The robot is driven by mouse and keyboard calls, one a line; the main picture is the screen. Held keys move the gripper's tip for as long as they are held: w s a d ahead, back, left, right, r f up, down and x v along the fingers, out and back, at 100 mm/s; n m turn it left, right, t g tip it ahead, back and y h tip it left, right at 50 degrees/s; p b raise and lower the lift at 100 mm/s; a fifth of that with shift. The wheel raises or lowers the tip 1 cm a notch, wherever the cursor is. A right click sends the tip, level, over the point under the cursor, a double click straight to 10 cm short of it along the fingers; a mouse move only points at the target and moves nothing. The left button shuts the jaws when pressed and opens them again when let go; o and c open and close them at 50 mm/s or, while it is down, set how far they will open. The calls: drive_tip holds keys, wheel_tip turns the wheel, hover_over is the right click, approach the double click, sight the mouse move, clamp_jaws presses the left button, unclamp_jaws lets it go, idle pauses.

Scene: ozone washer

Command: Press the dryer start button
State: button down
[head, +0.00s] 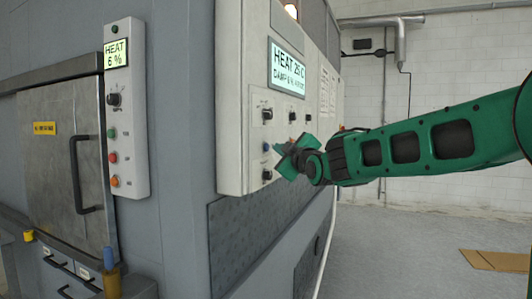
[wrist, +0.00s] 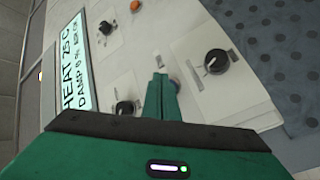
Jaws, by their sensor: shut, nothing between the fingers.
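The light control panel (head: 230,100) carries a lit display (head: 287,68) reading HEAT 25 C, with black knobs below. A round blue button (head: 267,147) sits on it between two knobs. In the wrist view a small blue button with a brownish edge (wrist: 175,84) shows just right of my fingertips, partly hidden by them. My gripper (head: 280,152) is green, shut and empty, with its tips close to the panel beside the blue button. In the wrist view the shut fingers (wrist: 159,80) point at the panel. I cannot tell whether they touch it. No start label is readable.
Black knobs flank the fingers in the wrist view, one to the right (wrist: 216,62) and one to the lower left (wrist: 124,108). A second panel (head: 125,150) with green, red and orange buttons hangs left, beside a metal door (head: 60,150).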

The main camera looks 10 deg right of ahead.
drive_tip(key=shift+s+d, duration=0.75)
drive_tip(key=shift+d, duration=0.3)
drive_tip(key=shift+s+d, duration=0.7)
drive_tip(key=shift+d, duration=0.3)
drive_tip(key=s+d+f+m+g+h, duration=0.2)
drive_tip(key=s+d+f+m+g, duration=0.3)
drive_tip(key=s+d+f, duration=0.45)
drive_tip(key=s+d+f+m+g+h, duration=0.2)
drive_tip(key=s+d+f+m+g, duration=0.4)
drive_tip(key=s+f, duration=0.6)
drive_tip(key=s+f+m+g, duration=0.2)
drive_tip(key=s+f, duration=0.2)
drive_tip(key=s, duration=0.4)
drive_tip(key=s+f+m+g+y, duration=0.1)
drive_tip(key=s+f+m+g, duration=0.1)
drive_tip(key=s+f, duration=0.3)
drive_tip(key=s+f+m+g, duration=0.2)
drive_tip(key=s+f, duration=0.3)
drive_tip(key=s, duration=0.8)
drive_tip(key=shift+s+d+f+m+g+y, duration=0.15)
drive_tip(key=shift+d+f+m+g+y, duration=0.2)
drive_tip(key=shift+g, duration=0.55)
drive_tip(key=shift+r, duration=0.1)
